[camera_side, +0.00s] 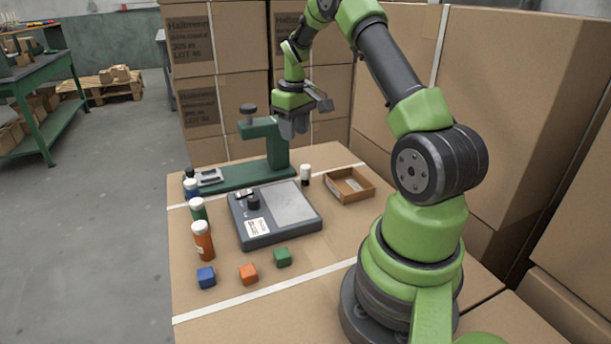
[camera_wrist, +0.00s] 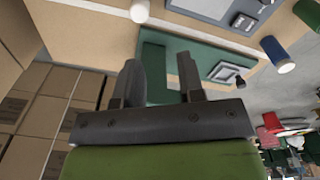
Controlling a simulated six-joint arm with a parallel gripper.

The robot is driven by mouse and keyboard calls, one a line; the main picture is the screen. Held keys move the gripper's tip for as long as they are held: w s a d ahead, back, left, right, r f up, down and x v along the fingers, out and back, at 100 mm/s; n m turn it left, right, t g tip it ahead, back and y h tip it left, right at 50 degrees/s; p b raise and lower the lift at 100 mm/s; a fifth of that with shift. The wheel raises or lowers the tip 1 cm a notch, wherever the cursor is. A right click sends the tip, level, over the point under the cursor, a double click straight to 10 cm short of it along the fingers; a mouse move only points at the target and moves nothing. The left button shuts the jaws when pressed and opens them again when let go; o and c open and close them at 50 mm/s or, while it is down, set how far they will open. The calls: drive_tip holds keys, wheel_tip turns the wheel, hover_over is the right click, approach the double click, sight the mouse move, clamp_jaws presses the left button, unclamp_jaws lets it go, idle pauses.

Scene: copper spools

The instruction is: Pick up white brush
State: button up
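No thing in view is plainly a white brush. A small upright piece with a white top and dark base (camera_side: 305,175) stands on the cardboard top between the green stand and the open box; I cannot tell whether it is a brush. A white rounded end (camera_wrist: 140,11) shows at the top of the wrist view, beyond my fingers. My gripper (camera_side: 293,130) hangs above the table by the green stand's upper arm, pointing down. In the wrist view my gripper (camera_wrist: 158,65) has its two fingers apart with nothing held between them.
The green stand (camera_side: 232,178) rises close to my gripper. A grey scale (camera_side: 290,206) lies mid-table. White-capped bottles, including an orange one (camera_side: 203,243), line the left edge. Blue (camera_side: 206,277), orange (camera_side: 248,274) and green (camera_side: 282,257) cubes lie in front. An open cardboard box (camera_side: 350,188) sits right.

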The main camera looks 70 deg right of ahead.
sight(305, 166)
drive_tip(key=shift+g, duration=0.3)
drive_tip(key=d+f, duration=0.1)
drive_tip(key=s+d+f, duration=0.1)
drive_tip(key=f, duration=0.1)
drive_tip(key=shift+s+f, duration=0.15)
wheel_tip(305, 166, down, 5)
drive_tip(key=shift+s+d+r, duration=0.1)
drive_tip(key=shift+d+r, duration=0.05)
drive_tip(key=shift+r, duration=0.05)
drive_tip(key=shift+s+f, duration=0.1)
drive_tip(key=shift+f, duration=2.7)
drive_tip(key=shift+c, duration=0.5)
drive_tip(key=c, duration=0.5)
